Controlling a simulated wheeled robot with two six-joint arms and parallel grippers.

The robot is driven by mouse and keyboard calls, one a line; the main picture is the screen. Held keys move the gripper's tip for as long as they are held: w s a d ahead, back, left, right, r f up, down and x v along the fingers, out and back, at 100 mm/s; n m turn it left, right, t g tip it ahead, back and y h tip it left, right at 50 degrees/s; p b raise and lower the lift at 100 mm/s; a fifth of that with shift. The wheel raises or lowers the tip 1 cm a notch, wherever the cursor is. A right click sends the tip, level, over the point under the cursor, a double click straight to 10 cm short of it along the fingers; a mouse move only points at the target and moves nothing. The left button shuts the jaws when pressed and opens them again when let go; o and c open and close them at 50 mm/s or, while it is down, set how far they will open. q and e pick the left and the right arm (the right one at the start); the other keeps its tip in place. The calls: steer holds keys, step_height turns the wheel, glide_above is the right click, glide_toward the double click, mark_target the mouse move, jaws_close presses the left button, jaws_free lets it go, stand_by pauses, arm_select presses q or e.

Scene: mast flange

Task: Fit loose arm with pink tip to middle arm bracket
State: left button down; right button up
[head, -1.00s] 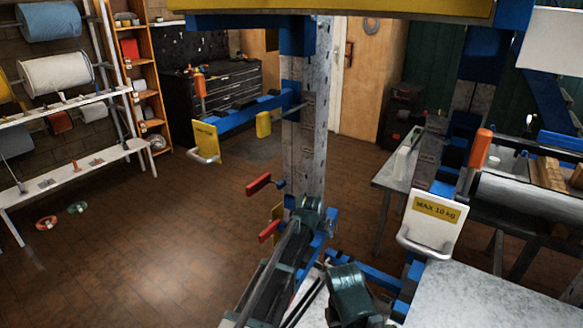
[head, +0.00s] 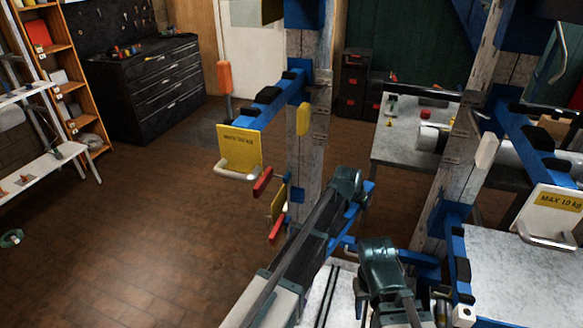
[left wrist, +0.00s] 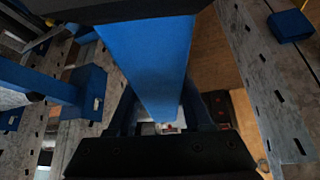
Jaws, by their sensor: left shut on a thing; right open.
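My left gripper (head: 346,184) is shut on a blue bar (head: 366,196), which shows close up in the left wrist view (left wrist: 150,60), running between the jaws. No pink tip is visible on it. My right gripper (head: 380,252) is open and empty, lower and to the right. The left wooden mast (head: 303,150) stands just behind my left gripper. A small blue piece (head: 298,195) sits on this mast's face. I cannot tell whether it is the middle bracket.
A blue arm (head: 270,103) with an orange tip (head: 224,77) and yellow plate (head: 239,147) juts from the left mast. Red-ended parts (head: 262,180) stick out lower down. A right mast (head: 463,160) carries another arm with a white plate (head: 551,214). Open floor (head: 130,240) lies left.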

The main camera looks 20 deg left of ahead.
arm_select(q)
steer(key=shift+w+a+r, duration=0.1)
steer(key=shift+w+a, duration=0.05)
steer(key=shift+a, duration=0.05)
steer(key=w+a+r+n+y+p, duration=0.1)
steer(key=w+a+r+p, duration=0.1)
steer(key=a, duration=1)
steer(key=w+a+r+n+p, duration=0.2)
steer(key=a+r+p, duration=0.1)
steer(key=a, duration=0.9)
steer(key=shift+a+y+p, duration=0.25)
steer(key=shift+y+p, duration=0.15)
steer(key=shift+f, duration=0.25)
step_height(320, 180, down, 5)
steer(key=b, duration=0.6)
steer(key=shift+f, duration=0.2)
step_height(320, 180, down, 8)
steer(key=b, duration=0.7)
steer(key=shift+r, duration=0.25)
stand_by(1.9)
steer(key=shift+c, duration=1.2)
jaws_free()
